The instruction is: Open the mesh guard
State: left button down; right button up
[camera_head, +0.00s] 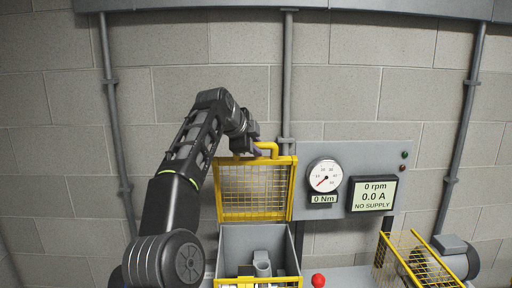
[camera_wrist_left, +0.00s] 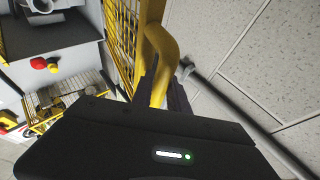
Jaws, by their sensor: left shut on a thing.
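The mesh guard (camera_head: 256,191) is a yellow frame with wire mesh. It stands raised, roughly upright, at the back of a grey open-topped box (camera_head: 283,240). Its yellow handle (camera_head: 268,147) is at the top edge. My left gripper (camera_head: 254,151) is at that handle and shut on it. In the left wrist view the handle (camera_wrist_left: 163,45) runs down between the dark fingers (camera_wrist_left: 168,92), and the mesh of the guard (camera_wrist_left: 120,28) is beside it. The fingertips are partly hidden by the gripper body. My right gripper is in neither view.
A grey panel holds a round dial (camera_head: 325,175) reading 0 Nm and a display (camera_head: 373,194) saying NO SUPPLY. A red knob (camera_head: 318,280) is right of the box. Another yellow mesh cage (camera_head: 415,258) stands at the right. Vertical pipes (camera_head: 287,85) run down the block wall behind.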

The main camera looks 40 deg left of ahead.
pick_arm(q)
jog(key=shift+f, duration=0.1)
jog(key=c, duration=1.3)
grip_release()
jog(key=b+v, duration=0.1)
jog(key=v, duration=0.6)
jog(key=shift+s+r, duration=0.3)
jog(key=shift+s, duration=0.05)
